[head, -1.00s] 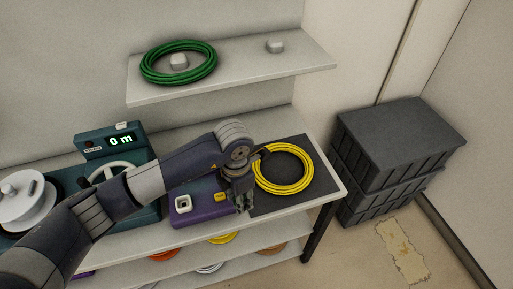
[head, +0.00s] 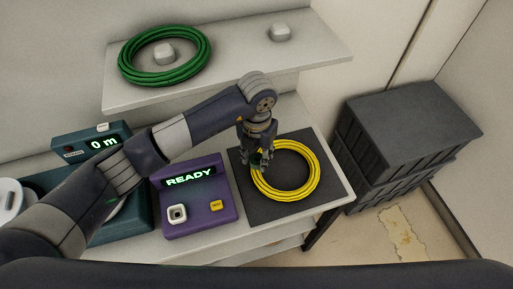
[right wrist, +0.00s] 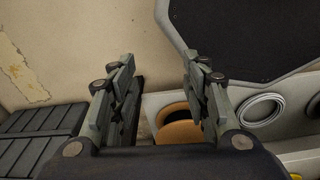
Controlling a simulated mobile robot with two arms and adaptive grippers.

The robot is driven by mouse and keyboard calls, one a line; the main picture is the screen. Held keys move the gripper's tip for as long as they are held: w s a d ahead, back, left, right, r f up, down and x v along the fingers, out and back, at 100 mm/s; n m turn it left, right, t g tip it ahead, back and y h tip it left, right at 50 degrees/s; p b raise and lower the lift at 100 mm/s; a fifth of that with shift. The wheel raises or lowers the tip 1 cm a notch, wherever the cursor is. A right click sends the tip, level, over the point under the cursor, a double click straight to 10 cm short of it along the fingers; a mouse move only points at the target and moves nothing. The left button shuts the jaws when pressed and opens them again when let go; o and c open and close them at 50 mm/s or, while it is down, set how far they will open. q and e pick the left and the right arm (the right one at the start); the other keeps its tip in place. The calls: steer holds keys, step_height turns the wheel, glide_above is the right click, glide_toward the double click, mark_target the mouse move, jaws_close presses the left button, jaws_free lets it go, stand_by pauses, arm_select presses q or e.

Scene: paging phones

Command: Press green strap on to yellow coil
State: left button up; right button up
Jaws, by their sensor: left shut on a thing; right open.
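The yellow coil (head: 312,183) lies flat on a dark mat (head: 248,208) at the right end of the bench. My left gripper (head: 262,165) points down at the coil's left side, over its rim. It is shut on a small dark green piece (head: 256,159), likely the green strap, mostly hidden by the fingers. I cannot tell whether the piece touches the coil. My right gripper (right wrist: 160,100) is open and empty in the right wrist view, away from the yellow coil.
A purple device (head: 200,205) reading READY stands left of the mat, beside a teal device (head: 90,143) reading 0 m. A green coil (head: 190,73) lies on the shelf (head: 235,70) above. Dark crates (head: 400,140) stand right. Orange (right wrist: 182,134) and white (right wrist: 262,109) coils lie below.

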mark_target(257, 174)
arm_select(q)
steer(key=shift+s+f+b, duration=0.2)
steer(key=shift+f+b, duration=0.45)
steer(key=shift+f, duration=0.45)
step_height(257, 174, down, 4)
steer(key=b, duration=0.2)
steer(key=shift+w+r+b, duration=0.1)
steer(key=shift+r+b, duration=0.1)
steer(key=shift+b, duration=0.1)
steer(key=shift+f, duration=0.1)
arm_select(e)
steer(key=s+f, duration=0.2)
steer(key=f, duration=0.1)
steer(key=s+f, duration=0.1)
steer(key=shift+d+f, duration=0.15)
steer(key=shift+d, duration=0.1)
steer(key=shift+w, duration=0.15)
arm_select(q)
steer(key=shift+f, duration=0.1)
arm_select(e)
steer(key=shift+w+f, duration=0.15)
steer(key=shift+w, duration=0.15)
arm_select(q)
steer(key=shift+f+b, duration=0.2)
steer(key=shift+b, duration=0.15)
arm_select(e)
steer(key=shift+f, duration=0.1)
